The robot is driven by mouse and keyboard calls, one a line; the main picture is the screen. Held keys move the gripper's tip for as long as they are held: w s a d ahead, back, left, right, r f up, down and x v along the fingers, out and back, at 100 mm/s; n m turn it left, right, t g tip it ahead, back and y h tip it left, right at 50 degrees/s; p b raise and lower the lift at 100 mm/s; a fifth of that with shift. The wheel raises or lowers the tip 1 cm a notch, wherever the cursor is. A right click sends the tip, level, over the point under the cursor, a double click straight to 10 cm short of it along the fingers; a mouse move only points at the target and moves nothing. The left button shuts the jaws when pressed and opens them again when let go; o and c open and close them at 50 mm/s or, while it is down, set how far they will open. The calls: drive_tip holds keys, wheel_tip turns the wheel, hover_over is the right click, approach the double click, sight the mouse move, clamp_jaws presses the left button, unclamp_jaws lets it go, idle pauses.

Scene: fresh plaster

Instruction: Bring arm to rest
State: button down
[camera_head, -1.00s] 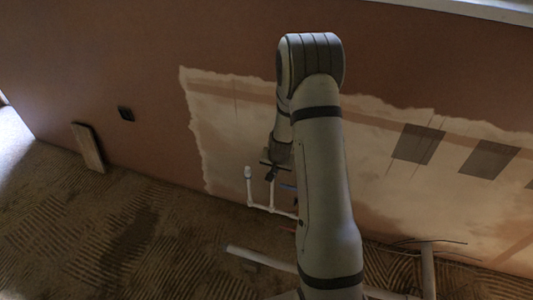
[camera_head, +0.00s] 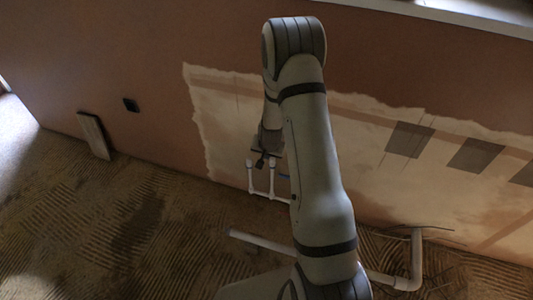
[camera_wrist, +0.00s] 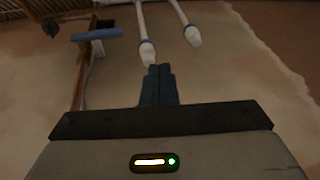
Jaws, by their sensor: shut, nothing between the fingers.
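My gripper (camera_wrist: 159,70) is shut and empty; in the wrist view its dark fingers lie together. It also shows small in the head view (camera_head: 262,162), at the end of my arm, in front of the unplastered wall patch. Two white pipe stubs with rounded ends, a left one (camera_head: 251,180) and a right one (camera_head: 272,180), stand by the wall just below it. In the wrist view one pipe (camera_wrist: 142,25) ends right at my fingertips; I cannot tell whether they touch. The other pipe (camera_wrist: 180,15) lies to the right. My arm hides part of the wall behind it.
A blue-handled piece (camera_wrist: 97,34) and a copper-coloured pipe (camera_wrist: 80,75) are left of my fingers. A grey pipe with an elbow (camera_head: 416,262) lies low on the right. A board (camera_head: 93,137) leans on the wall at left. The ridged floor at left is open.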

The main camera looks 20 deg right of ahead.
idle(0.3)
drive_tip(key=s+a+r+n+p, duration=0.2)
drive_tip(key=s+r+p, duration=0.15)
drive_tip(key=r, duration=0.95)
drive_tip(key=s+a+r+n+p, duration=0.15)
drive_tip(key=s+r, duration=0.35)
drive_tip(key=r, duration=0.8)
drive_tip(key=s+a+r+n+g+p, duration=0.1)
drive_tip(key=s+r+p, duration=0.6)
drive_tip(key=s+r, duration=1.1)
drive_tip(key=s+a+n, duration=0.1)
drive_tip(key=s+n, duration=0.1)
drive_tip(key=s, duration=0.1)
drive_tip(key=shift+a+r+g+y, duration=0.15)
drive_tip(key=shift+a+g+y, duration=0.15)
drive_tip(key=shift+a, duration=0.1)
